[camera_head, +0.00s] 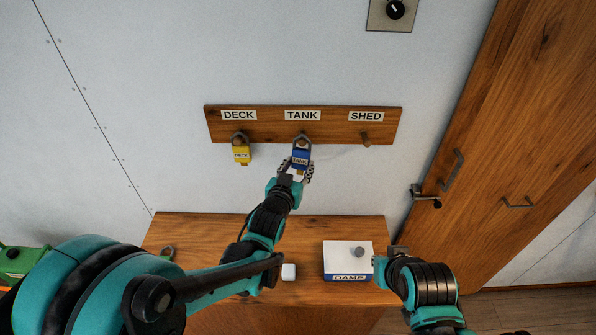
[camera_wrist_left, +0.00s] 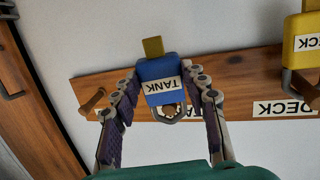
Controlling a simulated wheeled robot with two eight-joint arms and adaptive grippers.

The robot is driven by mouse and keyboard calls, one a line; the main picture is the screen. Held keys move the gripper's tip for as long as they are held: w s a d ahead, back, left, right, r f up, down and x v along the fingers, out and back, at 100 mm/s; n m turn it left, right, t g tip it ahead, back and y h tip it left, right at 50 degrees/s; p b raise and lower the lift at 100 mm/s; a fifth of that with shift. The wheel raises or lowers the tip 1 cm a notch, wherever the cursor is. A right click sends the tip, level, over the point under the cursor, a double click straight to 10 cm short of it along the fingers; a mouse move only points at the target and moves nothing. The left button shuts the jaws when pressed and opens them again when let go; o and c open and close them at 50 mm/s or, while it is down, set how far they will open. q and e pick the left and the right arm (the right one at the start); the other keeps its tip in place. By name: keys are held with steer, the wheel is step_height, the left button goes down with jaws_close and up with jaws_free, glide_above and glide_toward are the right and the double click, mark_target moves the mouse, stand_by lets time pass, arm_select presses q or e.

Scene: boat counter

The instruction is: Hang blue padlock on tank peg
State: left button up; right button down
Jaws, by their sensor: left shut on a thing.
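The blue padlock (camera_head: 301,157), labelled TANK, is at the tank peg (camera_head: 302,139), under the TANK label (camera_head: 302,115). My left gripper (camera_head: 301,170) is shut on the padlock's body from below. In the left wrist view the padlock (camera_wrist_left: 160,72) sits between the fingers of the left gripper (camera_wrist_left: 168,80), and the peg end (camera_wrist_left: 171,109) shows inside the shackle loop. The shackle appears to be around the peg; whether it rests on it I cannot tell. My right gripper (camera_head: 392,256) is low at the right, beside the white box, its fingers unclear.
A yellow DECK padlock (camera_head: 241,154) hangs on the left peg. The SHED peg (camera_head: 366,139) is bare. A wooden door (camera_head: 510,150) is at right.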

mark_target(297, 165)
arm_select(q)
steer(key=shift+w, duration=0.85)
steer(key=shift+w+f+b, duration=0.6)
steer(key=shift+f+b, duration=0.05)
steer(key=shift+b, duration=0.2)
steer(key=o, duration=1.2)
steer(key=v, duration=1.2)
steer(key=s+a+f+n+g+y+b, duration=0.1)
steer(key=s+a+f+g+y+b, duration=0.1)
steer(key=s+a+f+g+b, duration=0.2)
steer(key=s+a+f+n+g+y+b, duration=0.2)
steer(key=s+a+f+g+b, duration=0.2)
steer(key=s+a+f+b, duration=0.5)
steer(key=s+f, duration=0.5)
steer(key=f, duration=0.2)
steer(key=shift+a+f+b, duration=0.25)
steer(key=shift+a+b, duration=0.1)
steer(key=shift+a, duration=0.05)
